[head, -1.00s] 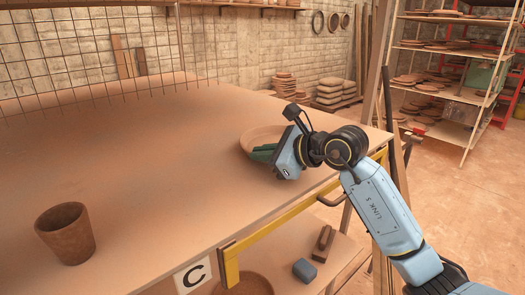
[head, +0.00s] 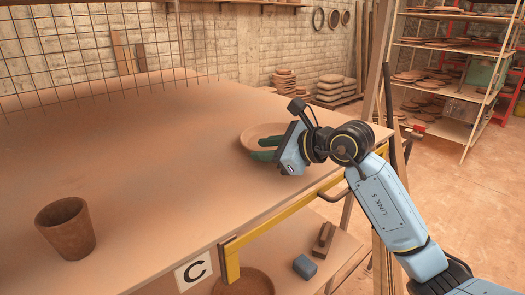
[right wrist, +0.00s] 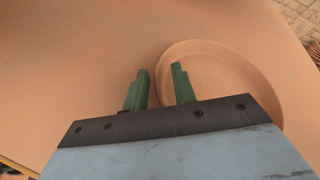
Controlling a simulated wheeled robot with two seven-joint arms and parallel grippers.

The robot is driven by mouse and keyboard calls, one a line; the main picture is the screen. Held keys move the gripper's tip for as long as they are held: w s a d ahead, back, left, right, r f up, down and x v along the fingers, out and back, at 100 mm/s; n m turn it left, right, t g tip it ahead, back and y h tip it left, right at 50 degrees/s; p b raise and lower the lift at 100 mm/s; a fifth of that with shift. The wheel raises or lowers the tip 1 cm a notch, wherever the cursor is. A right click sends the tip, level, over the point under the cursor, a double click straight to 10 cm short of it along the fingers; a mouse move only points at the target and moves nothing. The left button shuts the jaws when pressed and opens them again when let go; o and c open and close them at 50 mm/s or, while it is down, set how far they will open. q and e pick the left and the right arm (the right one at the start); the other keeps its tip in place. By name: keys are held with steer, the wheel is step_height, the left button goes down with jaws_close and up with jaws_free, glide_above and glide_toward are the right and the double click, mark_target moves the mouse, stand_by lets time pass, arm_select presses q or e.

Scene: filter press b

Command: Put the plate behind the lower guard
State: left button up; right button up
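A shallow round clay plate (head: 258,131) lies on the table near its far right corner; it also shows in the right wrist view (right wrist: 235,75). My right gripper (head: 262,148) is at the plate's near side. In the right wrist view its two green fingers (right wrist: 159,80) are apart with nothing held between them. One finger overlaps the plate's left rim and the other is outside it; whether they touch it I cannot tell. A yellow bar guard (head: 290,212) runs along the table's front edge, beside a "C" sign. My left gripper is not in view.
A brown clay cup (head: 66,230) stands on the table (head: 150,165) at the left. A wire mesh panel (head: 90,50) hangs over the far left. A lower shelf holds a blue block (head: 305,267) and a round dish (head: 243,284). The table's middle is clear.

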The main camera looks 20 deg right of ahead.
steer(key=b+v, duration=0.3)
steer(key=v, duration=0.7)
steer(key=shift+f+b, duration=0.2)
steer(key=shift+b, duration=0.1)
steer(key=shift+s+d+r, duration=0.3)
steer(key=shift+s, duration=0.2)
steer(key=shift+c, duration=0.4)
